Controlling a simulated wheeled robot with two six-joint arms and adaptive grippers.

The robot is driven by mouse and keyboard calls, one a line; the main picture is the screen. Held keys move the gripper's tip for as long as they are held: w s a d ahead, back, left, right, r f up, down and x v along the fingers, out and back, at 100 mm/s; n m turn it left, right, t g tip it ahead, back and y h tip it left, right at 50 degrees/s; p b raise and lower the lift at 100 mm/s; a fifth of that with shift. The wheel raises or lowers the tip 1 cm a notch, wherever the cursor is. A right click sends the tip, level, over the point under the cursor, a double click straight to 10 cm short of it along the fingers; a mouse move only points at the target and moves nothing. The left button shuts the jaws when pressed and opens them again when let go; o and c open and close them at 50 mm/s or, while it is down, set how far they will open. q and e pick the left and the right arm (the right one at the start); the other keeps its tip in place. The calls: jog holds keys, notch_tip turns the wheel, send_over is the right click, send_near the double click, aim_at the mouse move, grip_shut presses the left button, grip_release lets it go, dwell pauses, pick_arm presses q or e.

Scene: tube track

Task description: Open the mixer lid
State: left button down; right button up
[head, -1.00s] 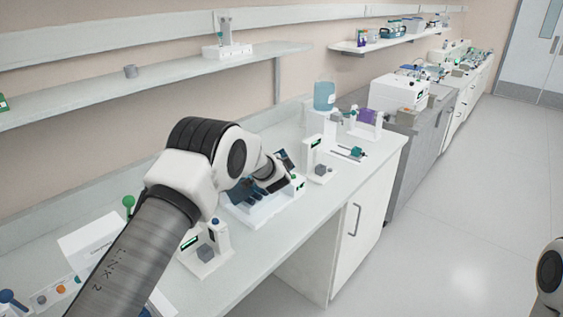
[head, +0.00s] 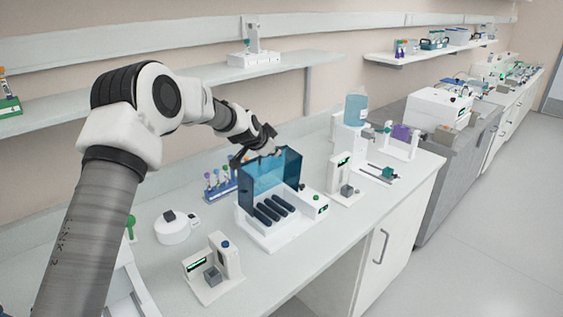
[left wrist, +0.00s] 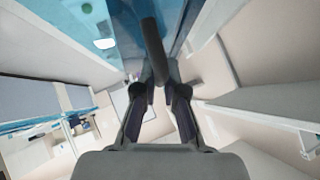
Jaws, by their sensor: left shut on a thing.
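The mixer (head: 285,236) is a white box on the bench with several dark rollers showing in its open bed. Its lid (head: 290,165) is see-through blue and stands raised behind and above the rollers. My left gripper (head: 262,146) is at the upper edge of the lid. In the left wrist view my left gripper (left wrist: 160,88) is shut on a dark bar, the lid handle (left wrist: 154,45), and the blue lid (left wrist: 185,15) shows beyond it. The handle is mostly hidden in the head view. My right gripper is not in view.
A rack of tubes (head: 218,182) stands behind the mixer at left. A round white device (head: 176,228) and a small white instrument (head: 212,270) stand to the left. Another instrument (head: 341,180) is close on the right. A shelf (head: 200,85) runs along the wall above.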

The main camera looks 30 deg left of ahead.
pick_arm(q)
jog(key=shift+w+a+r+b, duration=0.2)
jog(key=shift+w+a+b, duration=0.1)
jog(key=shift+a, duration=0.35)
jog(key=shift+w+a+r+b, duration=0.2)
jog(key=shift+a+b, duration=0.1)
jog(key=shift+a, duration=0.35)
jog(key=c, duration=1.5)
grip_release()
jog(key=shift+s+d+r, duration=0.1)
jog(key=shift+s+r, duration=0.05)
jog(key=v, duration=1.1)
jog(key=shift+s, duration=0.3)
